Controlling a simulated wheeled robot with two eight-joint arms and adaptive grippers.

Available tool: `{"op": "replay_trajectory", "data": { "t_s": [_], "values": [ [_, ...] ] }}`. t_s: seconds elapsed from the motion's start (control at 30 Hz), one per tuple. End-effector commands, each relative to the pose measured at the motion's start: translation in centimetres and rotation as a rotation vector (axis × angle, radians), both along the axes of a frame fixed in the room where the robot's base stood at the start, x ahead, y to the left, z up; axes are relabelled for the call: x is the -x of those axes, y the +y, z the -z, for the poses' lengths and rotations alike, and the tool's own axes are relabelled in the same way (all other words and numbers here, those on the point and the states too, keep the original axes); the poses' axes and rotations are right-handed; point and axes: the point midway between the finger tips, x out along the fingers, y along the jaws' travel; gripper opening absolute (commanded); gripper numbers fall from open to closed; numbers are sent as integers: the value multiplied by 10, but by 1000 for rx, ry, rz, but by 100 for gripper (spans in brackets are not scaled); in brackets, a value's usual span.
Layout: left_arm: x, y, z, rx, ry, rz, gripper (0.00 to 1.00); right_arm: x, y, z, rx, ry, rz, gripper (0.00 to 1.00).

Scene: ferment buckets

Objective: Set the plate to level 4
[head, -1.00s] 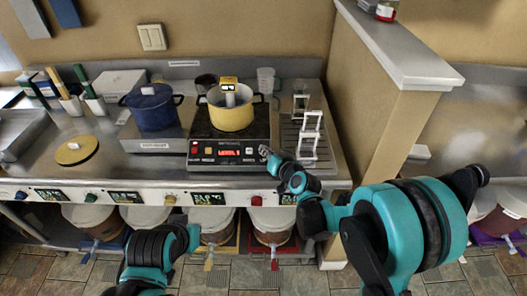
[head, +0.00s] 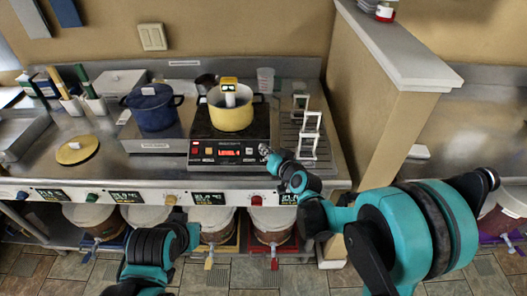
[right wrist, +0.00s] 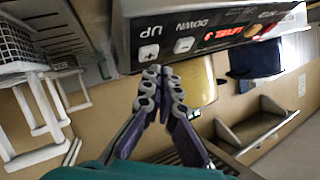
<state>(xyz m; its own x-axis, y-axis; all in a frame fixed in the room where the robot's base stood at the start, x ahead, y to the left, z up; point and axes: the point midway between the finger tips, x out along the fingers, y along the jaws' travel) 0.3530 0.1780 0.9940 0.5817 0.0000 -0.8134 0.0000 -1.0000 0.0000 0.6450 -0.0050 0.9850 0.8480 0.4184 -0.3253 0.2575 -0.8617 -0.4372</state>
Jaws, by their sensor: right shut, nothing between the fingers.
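The hot plate (head: 252,140) stands on the counter with a yellow pot (head: 231,116) on it. Its dark front panel has several buttons and a lit red display (head: 228,153); I cannot read the level. In the right wrist view the panel (right wrist: 215,28) shows a plus button (right wrist: 148,52) marked UP and a minus button (right wrist: 184,44) marked DOWN. My right gripper (head: 264,149) is shut and empty at the panel's right end. Its fingertips (right wrist: 162,72) appear close to the plus button; I cannot tell if they touch. My left gripper is out of view; only my left arm shows.
A blue pot (head: 152,107) stands left of the hot plate. A draining area with white frames (head: 310,135) is just right of it, beside a partition wall (head: 385,115). Lidded buckets (head: 271,222) stand under the counter. A yellow disc (head: 77,150) lies at left.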

Motion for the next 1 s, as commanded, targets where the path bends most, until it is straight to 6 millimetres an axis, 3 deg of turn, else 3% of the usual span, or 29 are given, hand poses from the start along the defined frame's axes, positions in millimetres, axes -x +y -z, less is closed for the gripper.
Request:
{"op": "replay_trajectory", "data": {
  "t_s": [1.0],
  "values": [
    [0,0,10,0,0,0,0,-5,0,9,0,0,0,0]
  ]
}}
